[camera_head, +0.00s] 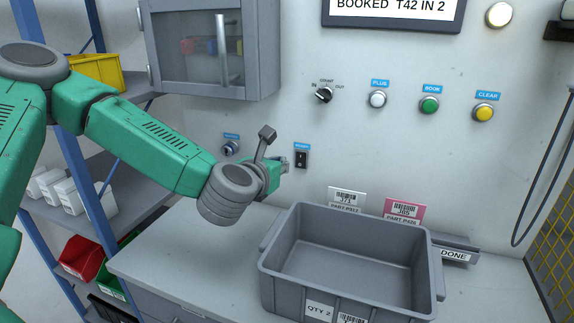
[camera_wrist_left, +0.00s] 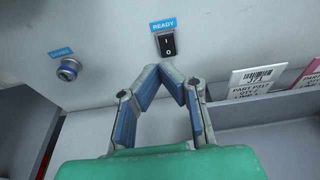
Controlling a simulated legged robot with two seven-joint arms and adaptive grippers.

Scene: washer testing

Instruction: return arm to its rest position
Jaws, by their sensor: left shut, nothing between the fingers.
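My left arm (camera_head: 150,145) is green and reaches in from the left across the panel front. Its left gripper (camera_head: 284,162) is shut and empty, with its tips close to the black READY rocker switch (camera_head: 301,158). In the left wrist view the fingertips (camera_wrist_left: 172,72) meet in a peak just below the switch (camera_wrist_left: 167,44). I cannot tell how far they are from the panel. The switch is marked I and O. My right gripper is not in view.
A grey bin (camera_head: 350,250) stands on the bench (camera_head: 190,255) right of the gripper. A key switch (camera_head: 231,148) sits left of it. A wall cabinet (camera_head: 210,50) hangs above the arm. Blue-framed shelving (camera_head: 70,160) stands left. Panel buttons (camera_head: 429,105) sit upper right.

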